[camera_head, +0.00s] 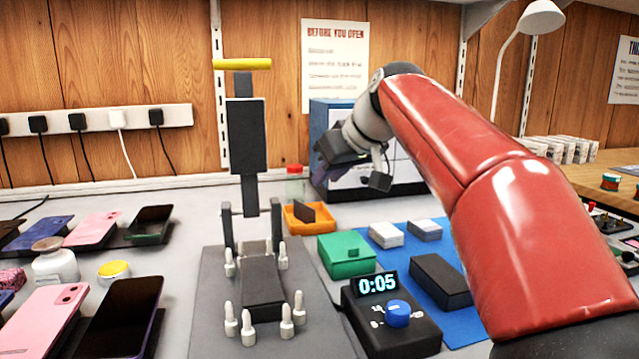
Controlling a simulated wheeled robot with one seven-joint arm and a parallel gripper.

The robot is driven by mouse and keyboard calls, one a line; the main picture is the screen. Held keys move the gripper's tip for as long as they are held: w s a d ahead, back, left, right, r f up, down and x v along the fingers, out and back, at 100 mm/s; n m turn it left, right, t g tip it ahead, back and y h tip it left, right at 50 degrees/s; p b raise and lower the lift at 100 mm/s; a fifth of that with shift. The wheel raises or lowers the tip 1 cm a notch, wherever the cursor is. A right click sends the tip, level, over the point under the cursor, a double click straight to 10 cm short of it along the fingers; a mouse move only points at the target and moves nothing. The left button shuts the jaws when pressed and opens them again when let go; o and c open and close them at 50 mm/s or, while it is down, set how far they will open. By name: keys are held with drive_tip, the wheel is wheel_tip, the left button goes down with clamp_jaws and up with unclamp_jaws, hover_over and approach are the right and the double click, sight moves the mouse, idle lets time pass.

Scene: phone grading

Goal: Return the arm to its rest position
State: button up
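My arm is red and reaches in from the right side of the head view, bending down at its far end. My gripper (379,181) hangs over the back of the bench, in front of a blue-and-white drawer cabinet (402,172). It looks clear of the bench top. Its fingers are small and dark here, so I cannot tell whether they are open or shut. I see nothing clearly held in it.
A press with a yellow handle (242,64) stands left of the gripper. A timer (391,313) reading 0:05, a green box (346,256) and an orange tray (309,217) sit below. Several phones lie at left. A lamp (541,17) rises at right.

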drive_tip(key=shift+s+d+r, duration=0.15)
drive_tip(key=shift+s+r, duration=0.1)
drive_tip(key=shift+r, duration=0.05)
